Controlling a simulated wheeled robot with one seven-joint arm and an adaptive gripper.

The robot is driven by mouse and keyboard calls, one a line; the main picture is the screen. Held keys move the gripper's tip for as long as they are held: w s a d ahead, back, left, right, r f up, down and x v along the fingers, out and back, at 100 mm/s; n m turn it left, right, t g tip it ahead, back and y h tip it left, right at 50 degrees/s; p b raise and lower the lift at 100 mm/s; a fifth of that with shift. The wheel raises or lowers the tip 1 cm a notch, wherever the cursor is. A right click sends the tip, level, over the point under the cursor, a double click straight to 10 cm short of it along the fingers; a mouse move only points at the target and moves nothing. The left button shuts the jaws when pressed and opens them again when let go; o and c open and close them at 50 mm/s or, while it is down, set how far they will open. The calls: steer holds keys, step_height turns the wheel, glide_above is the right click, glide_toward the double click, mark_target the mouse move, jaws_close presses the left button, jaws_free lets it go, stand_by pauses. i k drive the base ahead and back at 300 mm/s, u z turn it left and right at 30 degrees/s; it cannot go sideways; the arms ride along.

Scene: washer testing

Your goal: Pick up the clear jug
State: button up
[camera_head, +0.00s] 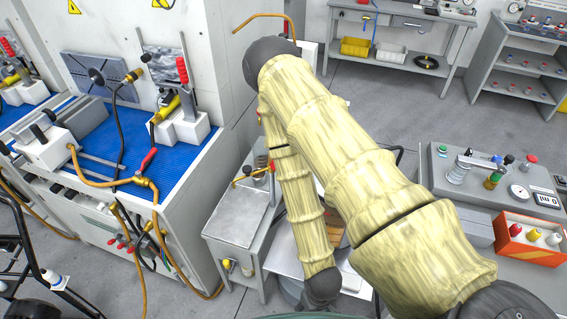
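I cannot make out a clear jug with certainty. A small clear, cylinder-shaped item (457,173) stands on the grey control bench at the right, but it is too small to tell whether it is a jug. My yellowish arm runs up from the lower right to a dark joint near the top, then folds back down to a dark joint at the bottom middle. My gripper does not show. The arm hides much of the middle, including part of a low table behind it.
A test bench with a blue mat (190,160) stands at the left. A small grey cabinet (240,215) is left of my arm.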

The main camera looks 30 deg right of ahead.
mark_target(260, 154)
steer(key=z, duration=0.45)
steer(key=k, duration=1.05)
steer(key=u, duration=0.25)
steer(key=i, duration=1.7)
steer(key=z, duration=0.65)
